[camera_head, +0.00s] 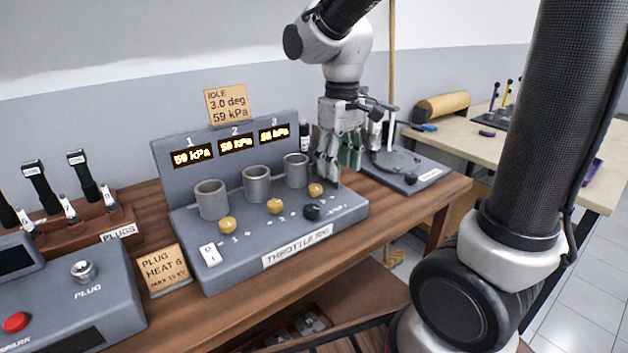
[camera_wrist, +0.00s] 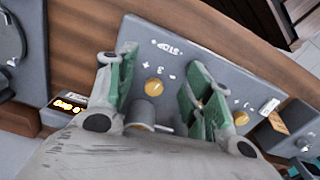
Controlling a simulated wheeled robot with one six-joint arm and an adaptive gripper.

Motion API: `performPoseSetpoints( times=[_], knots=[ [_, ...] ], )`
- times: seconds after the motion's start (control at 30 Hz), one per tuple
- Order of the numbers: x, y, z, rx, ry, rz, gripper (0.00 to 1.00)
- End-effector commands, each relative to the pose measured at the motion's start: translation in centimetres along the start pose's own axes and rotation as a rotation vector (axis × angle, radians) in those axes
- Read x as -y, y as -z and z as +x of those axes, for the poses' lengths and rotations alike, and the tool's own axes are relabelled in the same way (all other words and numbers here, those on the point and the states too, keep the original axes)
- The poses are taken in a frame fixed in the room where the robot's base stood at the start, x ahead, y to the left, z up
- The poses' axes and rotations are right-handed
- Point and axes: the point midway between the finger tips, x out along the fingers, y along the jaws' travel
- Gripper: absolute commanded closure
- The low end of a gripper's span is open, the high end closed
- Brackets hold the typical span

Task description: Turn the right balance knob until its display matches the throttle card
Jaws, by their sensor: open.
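The throttle rig (camera_head: 213,270) is a grey console with three displays, three grey cylinders and three brass knobs. The card (camera_head: 225,105) above it reads IDLE, 3.0 deg, 59 kPa. Display 1 (camera_head: 192,155) appears to read 59 kPa; display 2 (camera_head: 236,145) and the right display (camera_head: 273,134) are blurred, with values in the fifties. The right balance knob (camera_head: 316,190) is by the third cylinder (camera_head: 296,170). In the wrist view this knob (camera_wrist: 153,86) shows between the green fingertips. My gripper (camera_head: 341,152) is open above the rig's right end, apart from the knob.
A black knob (camera_head: 312,212) sits in front of the right balance knob. A grey stand (camera_head: 402,168) is right of the rig. The plug card (camera_head: 163,268), a spark tester (camera_head: 75,300) and plug rack (camera_head: 105,221) are left. The third cylinder also shows between the fingers.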

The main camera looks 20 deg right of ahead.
Motion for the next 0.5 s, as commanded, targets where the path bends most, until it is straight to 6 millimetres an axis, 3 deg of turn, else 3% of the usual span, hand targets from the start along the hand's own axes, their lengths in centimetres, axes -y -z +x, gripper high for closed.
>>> performPoseSetpoints(
  times=[0.1,0.2,0.37,0.5],
  knots=[
    [0.9,3.8,1.0,0.029,0.003,-0.091,0.49],
    [0.8,6.4,-0.1,-0.002,-0.001,-0.155,0.49],
    [0.7,6.5,0.3,-0.004,-0.001,-0.211,0.49],
    [0.7,6.4,2.5,-0.002,-0.001,-0.21,0.49]
  ],
)
